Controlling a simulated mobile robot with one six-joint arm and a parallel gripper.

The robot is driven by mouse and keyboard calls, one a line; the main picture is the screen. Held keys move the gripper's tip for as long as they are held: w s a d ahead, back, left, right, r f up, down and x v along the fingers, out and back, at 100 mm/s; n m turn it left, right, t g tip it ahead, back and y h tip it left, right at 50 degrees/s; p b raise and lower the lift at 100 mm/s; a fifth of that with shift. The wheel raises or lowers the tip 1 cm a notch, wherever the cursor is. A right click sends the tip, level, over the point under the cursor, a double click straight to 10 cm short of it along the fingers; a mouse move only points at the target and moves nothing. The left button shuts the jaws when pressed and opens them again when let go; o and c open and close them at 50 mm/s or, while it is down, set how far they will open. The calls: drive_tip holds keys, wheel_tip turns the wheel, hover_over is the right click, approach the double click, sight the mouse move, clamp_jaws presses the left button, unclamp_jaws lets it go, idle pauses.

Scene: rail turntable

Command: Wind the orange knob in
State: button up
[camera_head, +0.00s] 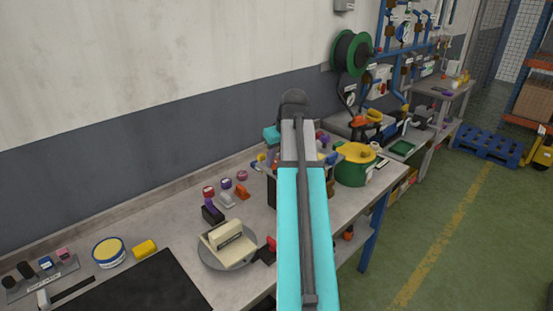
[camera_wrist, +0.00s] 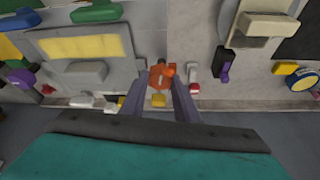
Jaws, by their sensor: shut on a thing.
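The orange knob (camera_wrist: 161,76) sits between the two fingertips of my gripper (camera_wrist: 160,84) in the wrist view. The fingers are shut on it from both sides. A small dark part shows just above the knob, and a yellow piece (camera_wrist: 158,100) lies below it, between the fingers. How far the knob is wound in cannot be told.
A grey turntable (camera_head: 212,260) carries a cream block (camera_head: 229,244) on the bench. Small red-topped and purple-topped pieces (camera_head: 227,184) stand behind it. A green pot with a yellow top (camera_head: 356,153) stands right of my arm. The floor (camera_head: 430,215) at the right is mostly clear.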

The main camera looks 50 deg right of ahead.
drive_tip(key=shift+a, duration=0.1)
drive_tip(key=m+h, duration=0.1)
drive_tip(key=m, duration=0.4)
drive_tip(key=shift+w+a+g+h+p, duration=0.1)
drive_tip(key=shift+w+g+h+p, duration=0.05)
drive_tip(key=shift+g+h+p, duration=0.2)
drive_tip(key=shift+m+g+h, duration=0.45)
drive_tip(key=shift+m+g, duration=0.2)
drive_tip(key=shift+m, duration=1.25)
drive_tip(key=o, duration=1)
drive_tip(key=shift+o, duration=0.2)
drive_tip(key=shift+a+r, duration=0.1)
drive_tip(key=shift+r, duration=0.05)
drive_tip(key=b+v, duration=0.3)
drive_tip(key=v, duration=1)
drive_tip(key=shift+r+b, duration=0.2)
drive_tip(key=shift+b, duration=0.1)
drive_tip(key=shift+a, duration=0.1)
